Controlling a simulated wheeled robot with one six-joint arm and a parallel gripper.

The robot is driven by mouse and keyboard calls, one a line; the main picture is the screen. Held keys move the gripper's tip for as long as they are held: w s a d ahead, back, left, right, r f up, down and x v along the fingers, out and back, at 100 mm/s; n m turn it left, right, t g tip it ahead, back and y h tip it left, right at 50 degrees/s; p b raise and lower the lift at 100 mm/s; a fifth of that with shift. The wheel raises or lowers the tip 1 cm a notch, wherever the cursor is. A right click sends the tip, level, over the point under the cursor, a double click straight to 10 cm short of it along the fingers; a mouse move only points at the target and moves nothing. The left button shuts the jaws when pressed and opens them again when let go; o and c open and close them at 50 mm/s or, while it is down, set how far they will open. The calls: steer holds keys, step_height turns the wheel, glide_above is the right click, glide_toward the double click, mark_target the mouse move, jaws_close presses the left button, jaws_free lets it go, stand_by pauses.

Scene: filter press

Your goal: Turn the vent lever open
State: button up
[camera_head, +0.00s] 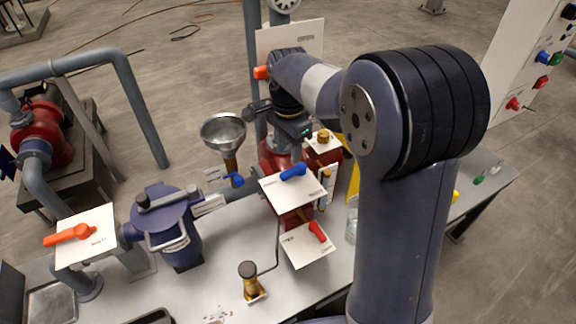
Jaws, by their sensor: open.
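Several lever handles on white plates are in view, and the labels are too small to read, so I cannot tell which is the vent lever. A blue lever (293,172) sits on the middle plate, a red lever (318,231) on the plate below it. An orange lever (70,235) is on the far left plate. Another orange handle (262,72) shows at the back plate, partly behind my wrist. My gripper (298,143) hangs above the blue lever's plate, in front of red equipment, and appears apart from the levers. It is open; its fingertips are small and hard to make out.
A steel funnel (223,133) stands left of my gripper. A blue-grey strainer body (170,222) and a brass fitting (252,281) stand on the grey bench (200,290). A glass jar (351,220) is beside my arm. A control panel (525,65) is at the right.

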mark_target(287, 170)
step_height(287, 170, down, 7)
steer(key=shift+p, duration=0.3)
steer(key=shift+c, duration=0.5)
jaws_close()
steer(key=shift+w+a+m, duration=0.1)
steer(key=shift+w+m, duration=0.2)
steer(key=shift+m, duration=0.6)
steer(key=shift+o, duration=0.5)
jaws_free()
